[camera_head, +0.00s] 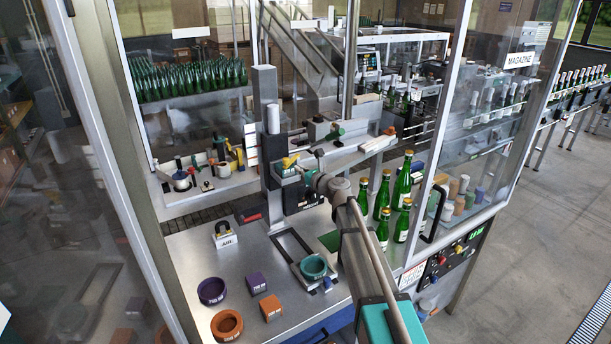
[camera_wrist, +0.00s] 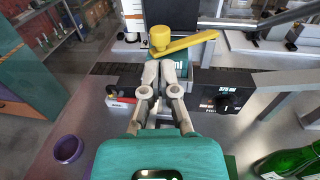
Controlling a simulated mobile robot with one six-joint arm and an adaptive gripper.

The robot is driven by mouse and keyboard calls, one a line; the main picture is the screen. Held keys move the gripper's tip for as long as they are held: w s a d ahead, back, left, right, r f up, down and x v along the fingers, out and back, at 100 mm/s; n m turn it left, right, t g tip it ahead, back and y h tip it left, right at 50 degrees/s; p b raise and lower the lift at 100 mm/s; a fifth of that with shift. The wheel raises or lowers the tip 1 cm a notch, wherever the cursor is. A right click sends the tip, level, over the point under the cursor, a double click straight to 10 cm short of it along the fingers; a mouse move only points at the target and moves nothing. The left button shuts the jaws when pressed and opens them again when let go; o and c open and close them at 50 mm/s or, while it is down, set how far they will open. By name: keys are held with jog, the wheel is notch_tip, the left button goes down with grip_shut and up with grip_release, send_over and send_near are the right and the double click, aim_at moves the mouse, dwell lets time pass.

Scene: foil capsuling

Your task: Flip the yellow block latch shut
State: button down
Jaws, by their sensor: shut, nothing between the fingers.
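The yellow block latch (camera_wrist: 190,43) shows at the top middle of the wrist view, a round knob with a flat arm reaching to the right. It sits on a teal block marked with white letters. In the head view the yellow latch (camera_head: 290,161) is small, on the machine column left of my arm's end. My gripper (camera_wrist: 166,66) is shut and empty, its fingertips just in front of the teal block and below the latch in the picture. I cannot tell whether they touch it. In the head view my gripper (camera_head: 312,177) is beside the block, its fingers hard to make out.
A black dial box (camera_wrist: 226,92) stands right of my fingers, and a red-handled part (camera_wrist: 120,96) is to the left.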

aim_at(288, 162)
jog(key=shift+x, duration=2.3)
jog(key=shift+a, duration=0.1)
jog(key=shift+a, duration=0.1)
jog(key=shift+w+a, duration=0.2)
jog(key=shift+a, duration=0.55)
jog(key=shift+w+a, duration=0.15)
jog(key=shift+a, duration=0.6)
jog(key=shift+s+d, duration=0.1)
jog(key=s+d, duration=0.6)
jog(key=s, duration=0.6)
jog(key=shift+s+r, duration=0.25)
jog(key=shift+r, duration=0.05)
